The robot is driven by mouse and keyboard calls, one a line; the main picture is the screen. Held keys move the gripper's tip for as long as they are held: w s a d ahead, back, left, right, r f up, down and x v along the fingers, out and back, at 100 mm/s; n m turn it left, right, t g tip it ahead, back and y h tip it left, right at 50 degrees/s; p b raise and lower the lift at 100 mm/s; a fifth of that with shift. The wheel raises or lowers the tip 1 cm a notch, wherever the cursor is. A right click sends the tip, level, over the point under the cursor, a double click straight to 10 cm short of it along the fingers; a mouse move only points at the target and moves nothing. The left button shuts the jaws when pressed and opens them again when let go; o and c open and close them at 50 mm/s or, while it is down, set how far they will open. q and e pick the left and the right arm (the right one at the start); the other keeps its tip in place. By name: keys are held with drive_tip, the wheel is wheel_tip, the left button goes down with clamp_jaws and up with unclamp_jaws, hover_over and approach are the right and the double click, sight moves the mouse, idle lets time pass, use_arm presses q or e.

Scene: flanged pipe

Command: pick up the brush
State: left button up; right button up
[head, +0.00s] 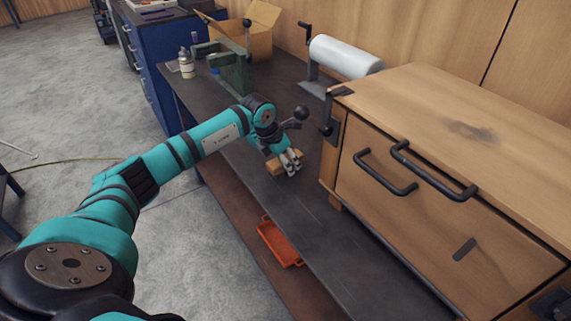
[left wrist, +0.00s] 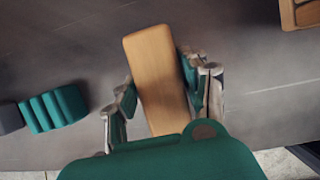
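The brush seems to be the small wooden block (head: 274,168) on the dark bench top, left of the wooden drawer unit. No bristles show. In the left wrist view the block (left wrist: 155,70) runs lengthwise between the two fingers of my left gripper (left wrist: 158,72), slightly slanted. A finger lies close along each long side; whether both touch it is unclear. Its near end is hidden behind the gripper body. In the head view my left gripper (head: 291,162) reaches down at the block. My right gripper is not in view.
The wooden drawer unit (head: 440,190) with black handles stands close on the right. A white roll (head: 345,57), green vise-like tool (head: 232,72), bottle (head: 186,66) and cardboard box (head: 262,30) are farther back. An orange tray (head: 277,243) lies below the bench top. The front bench strip is clear.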

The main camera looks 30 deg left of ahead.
sight(287, 157)
use_arm(q)
drive_tip(key=c, duration=0.7)
drive_tip(key=shift+r, duration=0.15)
drive_tip(key=shift+r+p, duration=0.25)
drive_tip(key=shift+p, duration=0.15)
wheel_tip(287, 157, up, 3)
drive_tip(key=shift+r+b, duration=0.15)
drive_tip(key=shift+b, duration=0.75)
drive_tip(key=s+d+b, duration=0.1)
drive_tip(key=s, duration=0.3)
drive_tip(key=s+d+b, duration=0.1)
drive_tip(key=s, duration=0.4)
drive_tip(key=s+d+r+b, duration=0.1)
drive_tip(key=s, duration=0.4)
drive_tip(key=shift+s+b, duration=0.2)
drive_tip(key=shift+b, duration=0.15)
drive_tip(key=shift+s+d+r, duration=0.25)
drive_tip(key=shift+s, duration=0.4)
